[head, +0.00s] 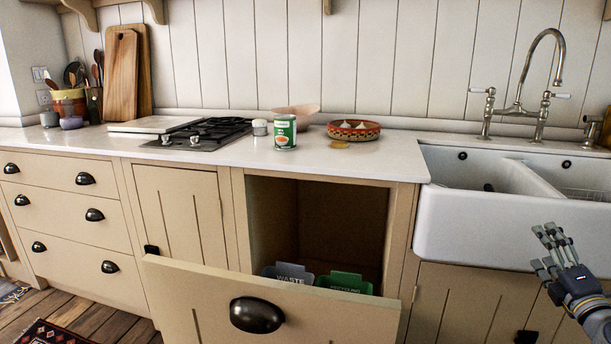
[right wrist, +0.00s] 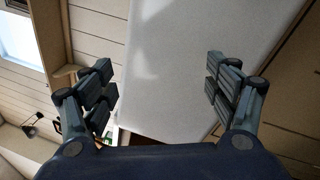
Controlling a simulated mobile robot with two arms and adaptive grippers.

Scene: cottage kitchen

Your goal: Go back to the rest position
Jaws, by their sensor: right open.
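My right gripper (head: 556,254) is at the right edge of the head view, in front of the white sink and the cabinet below it. In the right wrist view its two fingers stand wide apart (right wrist: 162,85), open and with nothing between them. The pale front of the sink (right wrist: 170,60) shows beyond the fingers. My left gripper does not show in either view.
A pull-out drawer (head: 200,300) stands open with waste (head: 290,273) and recycling (head: 345,282) bins inside. A green-labelled can (head: 285,133), a bowl with garlic (head: 353,131) and a hob (head: 205,134) are on the counter. The sink (head: 510,225) is close to my right gripper.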

